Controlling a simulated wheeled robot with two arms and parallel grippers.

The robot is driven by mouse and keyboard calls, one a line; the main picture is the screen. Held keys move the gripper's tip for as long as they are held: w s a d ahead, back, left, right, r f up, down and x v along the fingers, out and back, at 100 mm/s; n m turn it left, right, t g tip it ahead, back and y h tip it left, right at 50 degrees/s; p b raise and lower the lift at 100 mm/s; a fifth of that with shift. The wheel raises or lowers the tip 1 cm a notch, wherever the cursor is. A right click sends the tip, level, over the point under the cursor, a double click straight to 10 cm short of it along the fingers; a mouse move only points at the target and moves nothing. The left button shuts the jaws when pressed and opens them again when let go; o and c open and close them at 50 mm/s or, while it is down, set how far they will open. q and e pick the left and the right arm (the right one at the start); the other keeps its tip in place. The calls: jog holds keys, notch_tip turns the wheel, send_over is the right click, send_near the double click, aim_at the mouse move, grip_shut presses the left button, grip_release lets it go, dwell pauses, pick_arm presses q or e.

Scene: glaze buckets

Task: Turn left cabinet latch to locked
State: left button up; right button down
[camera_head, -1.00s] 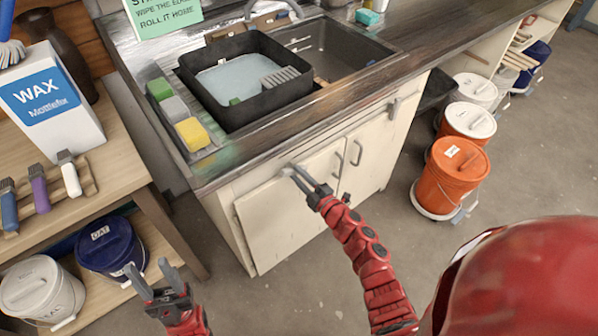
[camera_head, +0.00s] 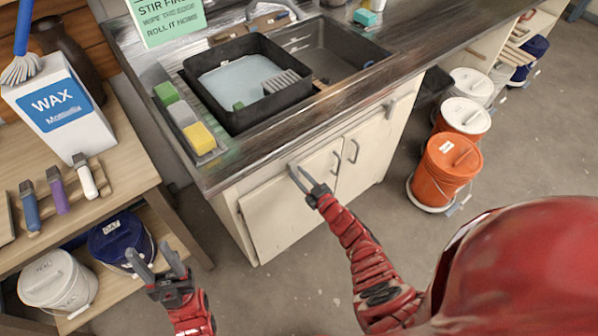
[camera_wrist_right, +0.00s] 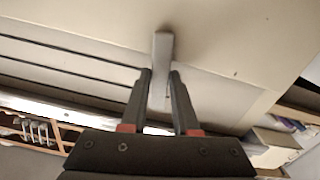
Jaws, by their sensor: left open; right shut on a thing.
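The left cabinet latch (camera_wrist_right: 163,50) is a small grey bar on the pale cabinet front in the right wrist view. My right gripper (camera_wrist_right: 160,75) has its two fingertips on either side of the bar's lower end and is shut on it. In the head view, my right gripper (camera_head: 302,176) is at the top of the left cabinet door (camera_head: 280,215), under the counter edge, and its fingers mostly hide the latch. Whether the latch is locked cannot be told. My left gripper (camera_head: 158,264) is open and empty, low at the left, clear of the cabinet.
A black basin (camera_head: 235,115) and sponges sit on the counter (camera_head: 300,110) above. A wooden shelf (camera_head: 130,165) with a wax box (camera_head: 60,110) and lidded buckets stands at left. Orange buckets (camera_head: 440,175) stand at right. The floor before the cabinet is clear.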

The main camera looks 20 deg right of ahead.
jog(key=shift+m+p, duration=0.45)
jog(key=shift+m, duration=0.65)
jog(key=shift+f, duration=0.1)
jog(key=c, duration=0.7)
grip_release()
jog(key=shift+o, duration=0.2)
jog(key=b+v, duration=0.2)
jog(key=v, duration=1.5)
jog(key=shift+s, duration=0.2)
